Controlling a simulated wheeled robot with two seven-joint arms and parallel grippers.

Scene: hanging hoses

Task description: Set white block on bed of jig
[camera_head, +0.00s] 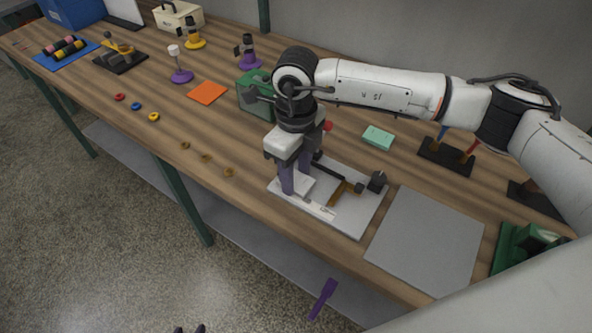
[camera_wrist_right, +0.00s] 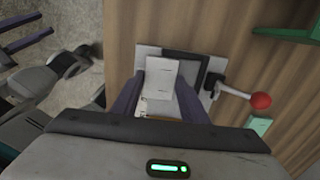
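The white block (camera_head: 304,187) lies at the left end of the jig (camera_head: 345,218), a pale plate with a dark and brown clamp. In the right wrist view the block (camera_wrist_right: 163,78) sits between my right gripper's purple fingers, which meet both its sides. My right gripper (camera_head: 294,184) points down over the jig. The block's underside is hidden, so I cannot tell if it rests fully flat on the bed.
A red-knobbed lever (camera_wrist_right: 260,101) stands on the jig's far side. A grey mat (camera_head: 426,240) lies to its right and a green box (camera_head: 257,98) stands behind the gripper. A teal block (camera_head: 378,137) lies behind the jig. Small rings (camera_head: 205,157) lie to the left.

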